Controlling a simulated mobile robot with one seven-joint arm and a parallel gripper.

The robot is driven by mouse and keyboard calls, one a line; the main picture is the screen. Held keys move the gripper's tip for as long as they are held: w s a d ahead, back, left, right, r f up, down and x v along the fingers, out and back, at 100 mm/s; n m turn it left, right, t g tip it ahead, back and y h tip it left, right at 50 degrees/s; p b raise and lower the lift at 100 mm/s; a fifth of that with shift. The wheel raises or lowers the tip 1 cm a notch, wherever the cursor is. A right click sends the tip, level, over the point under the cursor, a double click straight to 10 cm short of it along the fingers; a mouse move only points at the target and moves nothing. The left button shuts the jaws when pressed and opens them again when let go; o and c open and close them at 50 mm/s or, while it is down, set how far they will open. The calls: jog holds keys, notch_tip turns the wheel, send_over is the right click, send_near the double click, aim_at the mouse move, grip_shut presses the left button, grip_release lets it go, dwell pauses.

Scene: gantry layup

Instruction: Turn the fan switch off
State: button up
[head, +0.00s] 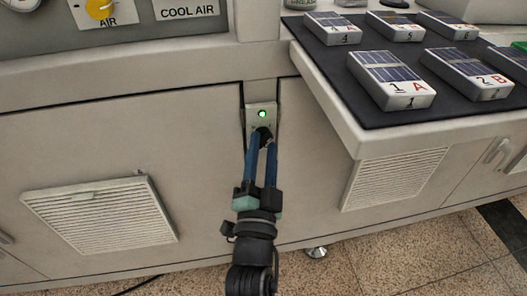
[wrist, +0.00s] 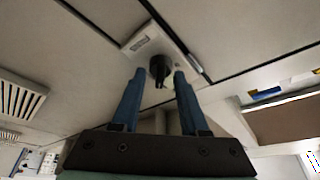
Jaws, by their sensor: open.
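The fan switch is a black knob (head: 264,132) on a small pale plate (head: 262,110) set in the cabinet front. A green lamp (head: 262,114) above the knob is lit. The knob also shows in the wrist view (wrist: 160,68), with a small unreadable label on its plate (wrist: 146,42). My gripper (head: 262,143) is open, with its blue fingers pointing at the plate. In the wrist view my gripper (wrist: 159,76) has one fingertip on each side of the knob, with gaps visible. I cannot tell whether the fingertips reach past the knob's front. The fingers partly hide the knob in the head view.
A shelf with a dark mat (head: 353,105) juts out at the right, bearing several numbered solar-panel blocks (head: 390,80). Vent grilles (head: 100,213) (head: 390,180) flank the switch below.

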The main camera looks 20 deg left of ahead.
jog(key=shift+w+a+r, duration=0.1)
jog(key=shift+w, duration=0.25)
grip_shut()
